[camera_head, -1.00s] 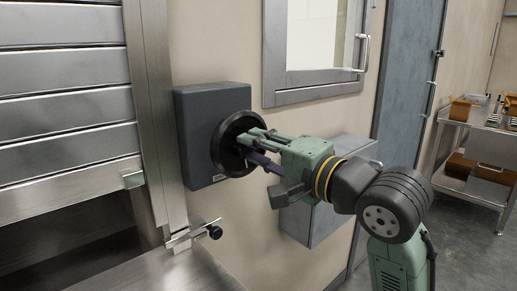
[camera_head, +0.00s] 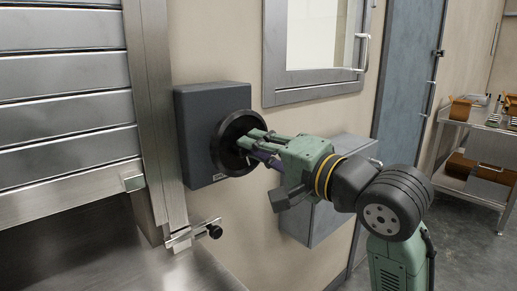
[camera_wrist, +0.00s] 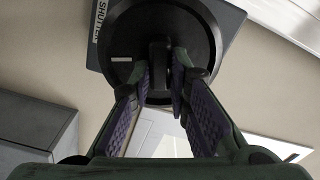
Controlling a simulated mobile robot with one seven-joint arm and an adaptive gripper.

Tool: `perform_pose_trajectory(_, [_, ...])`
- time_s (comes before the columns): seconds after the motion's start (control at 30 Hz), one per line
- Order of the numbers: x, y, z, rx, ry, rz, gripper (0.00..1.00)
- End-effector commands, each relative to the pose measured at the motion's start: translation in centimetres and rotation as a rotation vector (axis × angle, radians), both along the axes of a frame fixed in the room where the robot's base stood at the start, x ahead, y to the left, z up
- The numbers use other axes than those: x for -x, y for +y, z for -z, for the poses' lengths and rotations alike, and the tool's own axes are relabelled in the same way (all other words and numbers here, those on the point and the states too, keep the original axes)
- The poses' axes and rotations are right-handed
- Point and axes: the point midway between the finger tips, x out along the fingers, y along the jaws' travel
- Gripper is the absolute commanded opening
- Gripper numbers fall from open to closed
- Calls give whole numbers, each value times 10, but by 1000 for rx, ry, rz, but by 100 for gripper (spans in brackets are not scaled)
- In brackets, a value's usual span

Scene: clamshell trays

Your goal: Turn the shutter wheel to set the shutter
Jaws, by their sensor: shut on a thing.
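The shutter wheel (camera_head: 229,165) is a black disc on a dark grey wall box (camera_head: 196,108). In the wrist view the wheel (camera_wrist: 128,30) fills the top, with a pale mark near its rim and a dark raised grip (camera_wrist: 160,52) across its middle. My gripper (camera_head: 254,148) reaches it from the right. In the wrist view my gripper (camera_wrist: 164,84) has its purple-padded fingers on either side of the grip's lower end, shut on it. The exact contact is partly hidden.
A steel counter (camera_head: 150,272) lies under the shutter, with a latch and black knob (camera_head: 214,231) at its corner. A grey wall box (camera_head: 325,205) sits behind my gripper. A framed window (camera_head: 322,85) is above, and a trolley (camera_head: 470,150) stands far right.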

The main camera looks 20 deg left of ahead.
Motion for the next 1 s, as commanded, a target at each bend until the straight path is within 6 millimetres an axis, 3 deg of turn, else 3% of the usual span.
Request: perform_pose_trajectory(1.0, [3, 2, -2, 518, -785, 1, 0])
